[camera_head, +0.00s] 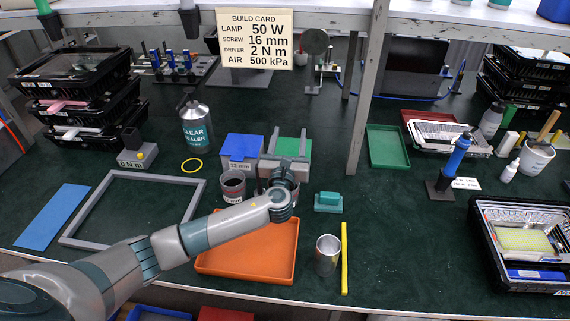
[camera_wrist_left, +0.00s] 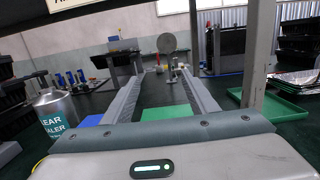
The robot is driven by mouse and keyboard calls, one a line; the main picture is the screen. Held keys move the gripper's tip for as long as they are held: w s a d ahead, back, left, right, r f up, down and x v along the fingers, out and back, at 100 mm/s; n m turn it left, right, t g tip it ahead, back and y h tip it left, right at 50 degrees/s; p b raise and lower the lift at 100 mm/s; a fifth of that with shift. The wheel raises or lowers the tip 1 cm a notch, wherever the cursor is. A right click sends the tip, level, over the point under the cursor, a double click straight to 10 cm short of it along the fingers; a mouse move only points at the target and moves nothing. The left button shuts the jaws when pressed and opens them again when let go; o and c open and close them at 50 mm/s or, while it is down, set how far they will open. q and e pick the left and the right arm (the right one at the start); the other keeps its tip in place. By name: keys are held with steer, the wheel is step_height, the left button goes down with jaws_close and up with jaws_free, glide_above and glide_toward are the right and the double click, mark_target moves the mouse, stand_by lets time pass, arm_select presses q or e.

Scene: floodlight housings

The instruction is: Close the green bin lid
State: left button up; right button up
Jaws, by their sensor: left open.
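The green bin (camera_head: 304,147) stands at the middle of the bench, right of a bin with a blue lid (camera_head: 242,147). Its green surface shows behind and beside my left gripper (camera_head: 287,160), which partly covers its front. I cannot tell the angle of its lid. In the left wrist view, my left gripper (camera_wrist_left: 160,80) has its two fingers well apart and nothing between them. Green (camera_wrist_left: 172,111) shows below and between the fingers, and the blue lid (camera_wrist_left: 92,121) lies to their left. Whether a finger touches the lid is unclear. My right gripper is not in view.
Dark cups (camera_head: 233,185) stand just in front of the bins. An orange tray (camera_head: 250,262) lies below my forearm. A sealer bottle (camera_head: 196,125) stands left, a teal block (camera_head: 328,201) right. A shelf post (camera_head: 367,90) rises right of the green bin.

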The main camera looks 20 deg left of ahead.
arm_select(q)
steer(key=b+v, duration=0.1)
steer(key=v, duration=0.9)
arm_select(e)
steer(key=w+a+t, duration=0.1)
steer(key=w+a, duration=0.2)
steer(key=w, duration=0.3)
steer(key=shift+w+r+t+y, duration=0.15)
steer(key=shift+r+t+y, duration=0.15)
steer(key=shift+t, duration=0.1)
arm_select(q)
steer(key=shift+s+f, duration=0.1)
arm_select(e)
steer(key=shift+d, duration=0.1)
